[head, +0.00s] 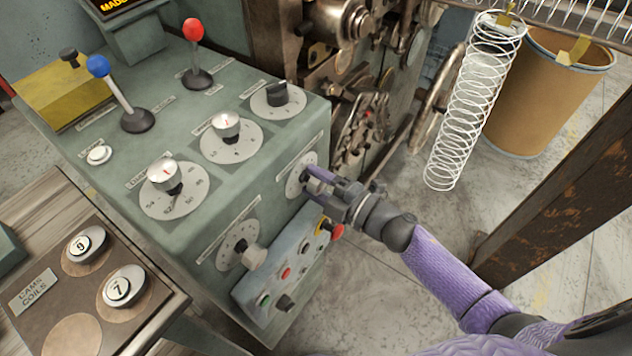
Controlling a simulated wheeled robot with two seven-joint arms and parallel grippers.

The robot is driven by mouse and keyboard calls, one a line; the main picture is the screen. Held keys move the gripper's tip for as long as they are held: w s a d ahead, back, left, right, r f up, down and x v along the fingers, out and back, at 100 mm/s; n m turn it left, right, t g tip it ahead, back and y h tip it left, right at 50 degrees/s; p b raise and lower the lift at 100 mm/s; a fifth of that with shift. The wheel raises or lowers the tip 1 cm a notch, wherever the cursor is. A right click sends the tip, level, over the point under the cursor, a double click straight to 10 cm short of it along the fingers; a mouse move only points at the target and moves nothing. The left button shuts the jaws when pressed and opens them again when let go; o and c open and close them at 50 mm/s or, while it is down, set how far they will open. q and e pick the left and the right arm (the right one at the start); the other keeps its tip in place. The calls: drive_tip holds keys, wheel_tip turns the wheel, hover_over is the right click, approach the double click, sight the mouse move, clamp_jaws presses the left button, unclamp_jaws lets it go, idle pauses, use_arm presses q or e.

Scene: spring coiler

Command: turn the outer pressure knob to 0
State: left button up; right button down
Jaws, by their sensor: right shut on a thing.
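The green-grey control console (165,235) has two dials on its front face. My right gripper (316,181) is shut on the knob at the far-right front dial (299,172). The fingers hide that knob and much of its dial, so its setting cannot be read. The labels beside both front dials are too small to read, so I cannot tell which is the outer pressure knob. My left gripper is not in view.
Three dials (172,204) and red (193,30) and blue (98,66) levers stand on the console top. A button box (283,275) sits below my gripper. A wire coil (470,110), a brown bin (545,90) and a rusty post (560,205) are to the right.

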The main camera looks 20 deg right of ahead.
drive_tip(key=n+b, duration=0.1)
drive_tip(key=n, duration=0.2)
drive_tip(key=shift+f+n, duration=0.1)
drive_tip(key=shift+n, duration=0.2)
drive_tip(key=n, duration=0.3)
drive_tip(key=shift+b, duration=0.35)
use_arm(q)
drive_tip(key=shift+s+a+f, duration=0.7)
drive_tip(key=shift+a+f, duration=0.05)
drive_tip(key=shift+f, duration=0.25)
use_arm(e)
drive_tip(key=shift+n, duration=0.3)
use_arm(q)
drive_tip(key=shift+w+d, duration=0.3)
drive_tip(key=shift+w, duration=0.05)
use_arm(e)
drive_tip(key=shift+c, duration=0.7)
unclamp_jaws()
